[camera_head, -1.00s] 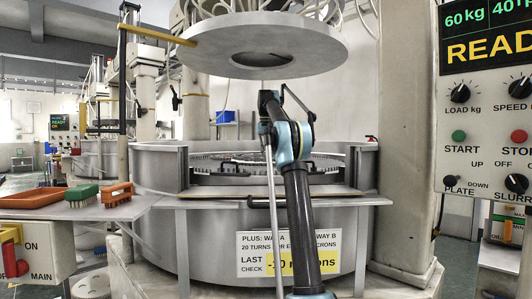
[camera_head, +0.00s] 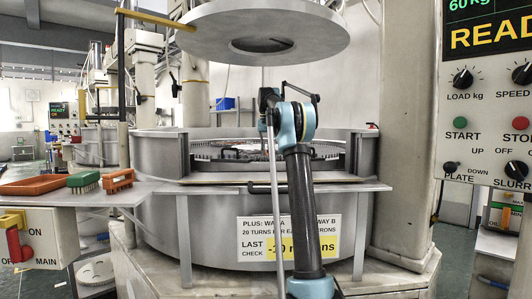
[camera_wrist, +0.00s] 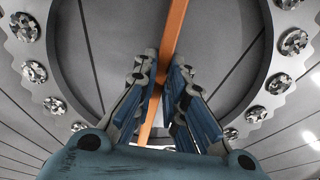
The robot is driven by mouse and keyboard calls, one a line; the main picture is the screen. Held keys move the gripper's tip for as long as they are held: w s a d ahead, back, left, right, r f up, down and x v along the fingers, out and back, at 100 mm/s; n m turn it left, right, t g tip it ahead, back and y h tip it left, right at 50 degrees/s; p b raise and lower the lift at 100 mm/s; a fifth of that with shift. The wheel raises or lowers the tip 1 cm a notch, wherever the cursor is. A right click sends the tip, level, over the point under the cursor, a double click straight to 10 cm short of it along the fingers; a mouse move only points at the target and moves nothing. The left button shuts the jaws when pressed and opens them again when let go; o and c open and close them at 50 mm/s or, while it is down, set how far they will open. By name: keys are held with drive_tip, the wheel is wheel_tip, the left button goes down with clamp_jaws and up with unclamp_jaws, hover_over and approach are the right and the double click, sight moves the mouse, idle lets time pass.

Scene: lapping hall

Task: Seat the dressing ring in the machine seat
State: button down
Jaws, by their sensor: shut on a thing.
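In the wrist view my gripper (camera_wrist: 172,88) is shut on an orange bar (camera_wrist: 174,28), which runs between its fingers. The dressing ring (camera_wrist: 34,71) appears there as a grey ring with a toothed edge and round speckled pads, curving around both sides. The bar crosses its opening; where it joins the ring is hidden. A grey surface with dark radial lines (camera_wrist: 84,48) lies below; I cannot tell whether the ring touches it. In the head view my arm reaches over the front of the round machine tub (camera_head: 160,165). My fingers and the seat cannot be made out there.
A large grey disc with a central hole (camera_head: 215,38) hangs above the tub. A ledge (camera_head: 345,197) runs along the tub's front. An orange tray (camera_head: 32,186) and brushes (camera_head: 117,179) lie at left. A thick column (camera_head: 406,120) and control panel (camera_head: 487,150) stand at right.

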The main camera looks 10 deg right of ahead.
drive_tip(key=c, duration=1.7)
unclamp_jaws()
drive_tip(key=shift+o, duration=0.2)
drive_tip(key=shift+r, duration=3.8)
drive_tip(key=shift+s, duration=0.15)
